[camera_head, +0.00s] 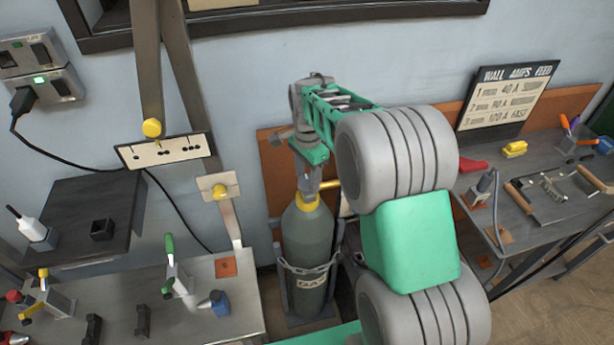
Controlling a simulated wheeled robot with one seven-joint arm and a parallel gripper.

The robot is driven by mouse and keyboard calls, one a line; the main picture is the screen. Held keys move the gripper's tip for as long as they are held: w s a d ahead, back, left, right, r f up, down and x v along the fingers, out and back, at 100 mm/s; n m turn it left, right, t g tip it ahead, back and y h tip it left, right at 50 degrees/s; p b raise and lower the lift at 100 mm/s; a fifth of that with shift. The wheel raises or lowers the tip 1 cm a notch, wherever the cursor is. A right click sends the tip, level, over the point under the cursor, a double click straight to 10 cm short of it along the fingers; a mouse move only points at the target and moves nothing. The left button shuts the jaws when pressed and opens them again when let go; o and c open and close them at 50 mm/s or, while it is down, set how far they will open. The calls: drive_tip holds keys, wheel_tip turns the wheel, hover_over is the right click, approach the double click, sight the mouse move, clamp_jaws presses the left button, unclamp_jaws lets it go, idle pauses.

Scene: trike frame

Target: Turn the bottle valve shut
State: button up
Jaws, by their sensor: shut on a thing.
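The grey gas bottle (306,238) stands upright against the wall in a dark holder, with a label on its lower front. A yellow collar (309,204) rings its neck. My gripper (309,184) points down over the bottle's top and is shut on the bottle valve. The valve is mostly hidden by the gripper, so I cannot tell how far it is turned. My green and grey arm reaches to the bottle from the right and hides what is behind it.
A left bench (225,310) holds small tools and clamps. A dark shelf (65,205) is behind it. A right bench (520,225) carries a tray (560,190), a yellow block (515,149) and a sign (508,98). A bracket with a yellow knob (220,190) stands left of the bottle.

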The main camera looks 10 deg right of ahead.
sight(308, 181)
drive_tip(key=o, duration=1.4)
drive_tip(key=shift+c, duration=0.2)
wheel_tip(308, 181, up, 8)
drive_tip(key=shift+f+b, duration=0.1)
drive_tip(key=shift+b, duration=0.35)
drive_tip(key=s+n+t, duration=0.3)
drive_tip(key=s+n, duration=1)
drive_tip(key=s, duration=0.7)
drive_tip(key=shift+s+a+f+n+t, duration=0.2)
drive_tip(key=shift+a+f+n+t, duration=0.1)
drive_tip(key=shift+f+n, duration=0.1)
